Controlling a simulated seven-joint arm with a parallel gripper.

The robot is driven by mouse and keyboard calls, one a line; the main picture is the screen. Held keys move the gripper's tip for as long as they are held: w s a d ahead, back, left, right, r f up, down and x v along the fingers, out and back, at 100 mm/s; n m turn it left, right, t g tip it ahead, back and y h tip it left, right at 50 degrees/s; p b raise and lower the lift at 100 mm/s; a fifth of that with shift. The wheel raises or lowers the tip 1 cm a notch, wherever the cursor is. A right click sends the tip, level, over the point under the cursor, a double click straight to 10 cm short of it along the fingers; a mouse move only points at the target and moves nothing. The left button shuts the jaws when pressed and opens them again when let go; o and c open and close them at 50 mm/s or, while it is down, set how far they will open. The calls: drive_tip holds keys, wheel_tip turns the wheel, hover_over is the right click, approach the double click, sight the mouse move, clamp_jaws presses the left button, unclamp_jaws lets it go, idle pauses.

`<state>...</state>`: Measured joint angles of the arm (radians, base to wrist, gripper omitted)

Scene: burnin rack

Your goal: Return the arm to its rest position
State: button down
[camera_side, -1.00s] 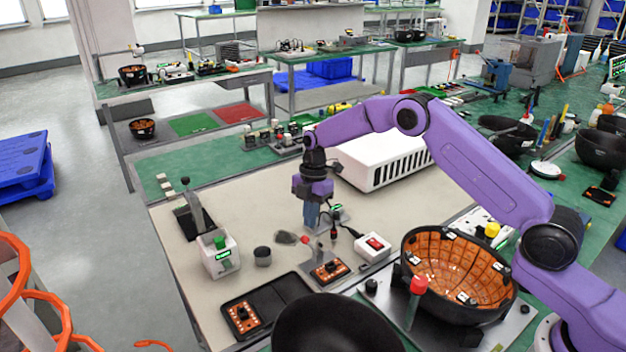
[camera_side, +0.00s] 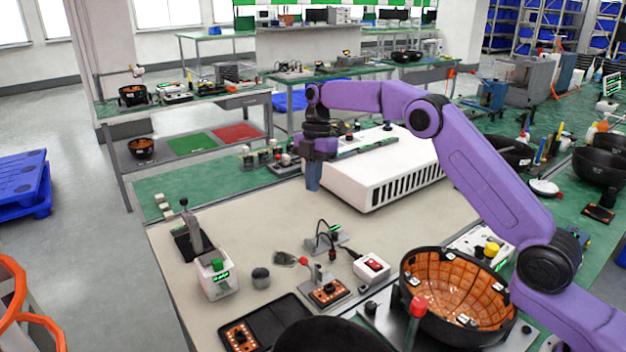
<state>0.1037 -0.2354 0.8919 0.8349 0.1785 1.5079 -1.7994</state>
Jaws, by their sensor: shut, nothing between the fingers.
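My gripper (camera_side: 313,183) hangs at the end of my purple arm, pointing down, above the back middle of the beige work mat (camera_side: 230,240). It is shut with nothing held. It is just left of the white vented box (camera_side: 385,170) and clear of the small devices in front. My arm reaches in from the lower right and arches over the white box.
A lever device (camera_side: 195,235) and a white box with a green button (camera_side: 217,275) stand at left. A circuit board in a fixture (camera_side: 328,291), a red-switch box (camera_side: 372,267) and an orange-lined bowl (camera_side: 455,285) stand in front. The mat's back left is free.

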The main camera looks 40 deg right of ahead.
idle(0.4)
drive_tip(key=s+a+r+m, duration=0.2)
drive_tip(key=s, duration=0.6)
drive_tip(key=s+a+r+m+h, duration=0.1)
drive_tip(key=s+a, duration=0.2)
drive_tip(key=s, duration=0.5)
drive_tip(key=s+a+r+m, duration=0.2)
drive_tip(key=s, duration=0.6)
drive_tip(key=s+d+f+m, duration=0.1)
drive_tip(key=s+d, duration=0.2)
drive_tip(key=s, duration=0.4)
drive_tip(key=s+d+f+m+t, duration=0.1)
drive_tip(key=s+d+f+m, duration=0.1)
drive_tip(key=s+d, duration=0.2)
drive_tip(key=s+d+f+m, duration=0.1)
drive_tip(key=s+d+f, duration=0.1)
drive_tip(key=s, duration=0.8)
drive_tip(key=shift+s+d, duration=0.3)
drive_tip(key=shift+d, duration=0.35)
